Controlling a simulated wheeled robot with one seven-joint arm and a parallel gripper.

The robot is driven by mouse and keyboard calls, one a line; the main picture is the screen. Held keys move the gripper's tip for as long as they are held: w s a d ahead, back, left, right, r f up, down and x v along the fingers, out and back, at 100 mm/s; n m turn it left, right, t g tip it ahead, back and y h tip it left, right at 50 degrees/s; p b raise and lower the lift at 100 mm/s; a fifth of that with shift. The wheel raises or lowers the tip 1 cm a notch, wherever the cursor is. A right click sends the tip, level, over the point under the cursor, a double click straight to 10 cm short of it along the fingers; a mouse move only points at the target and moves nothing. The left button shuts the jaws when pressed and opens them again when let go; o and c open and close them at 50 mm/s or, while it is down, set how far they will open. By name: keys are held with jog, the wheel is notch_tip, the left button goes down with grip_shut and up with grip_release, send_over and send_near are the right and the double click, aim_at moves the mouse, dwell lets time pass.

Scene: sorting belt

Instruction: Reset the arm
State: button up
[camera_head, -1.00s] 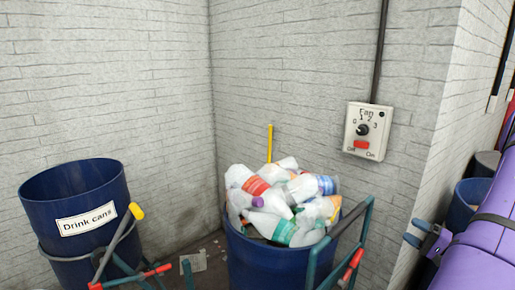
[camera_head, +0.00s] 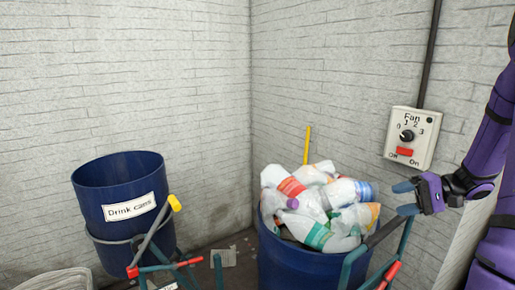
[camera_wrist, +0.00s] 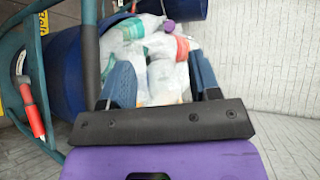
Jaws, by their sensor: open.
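My gripper (camera_head: 405,197) is at the right in the head view, on my purple arm. Its blue fingers point left, in front of the wall and beside the bin of bottles. In the wrist view the two blue fingers of my gripper (camera_wrist: 163,82) stand apart with nothing held between them. White bottles show beyond the fingers, and I cannot tell how far off they are.
A blue bin (camera_head: 300,267) heaped with plastic bottles (camera_head: 320,205) stands on a trolley. A blue "Drink cans" bin (camera_head: 105,188) stands at the left on another trolley. A fan control box (camera_head: 411,138) is on the brick wall. Floor shows between the bins.

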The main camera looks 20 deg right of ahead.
jog(key=s+a+r+n+g+h, duration=0.25)
jog(key=a+r, duration=0.25)
jog(key=a, duration=0.3)
jog(key=s+a+r+n+g+h, duration=0.1)
jog(key=s+a+r+g+h, duration=0.2)
jog(key=a, duration=0.4)
jog(key=s+a+r+n+t+h, duration=0.2)
jog(key=s+a+r+t+h, duration=0.3)
jog(key=s, duration=0.5)
jog(key=shift+s+a+r+n+h, duration=0.15)
jog(key=shift+a+r+n+h, duration=0.2)
jog(key=shift+a+r+h, duration=1.1)
jog(key=shift+d+r+y, duration=0.25)
jog(key=shift+d+y, duration=0.05)
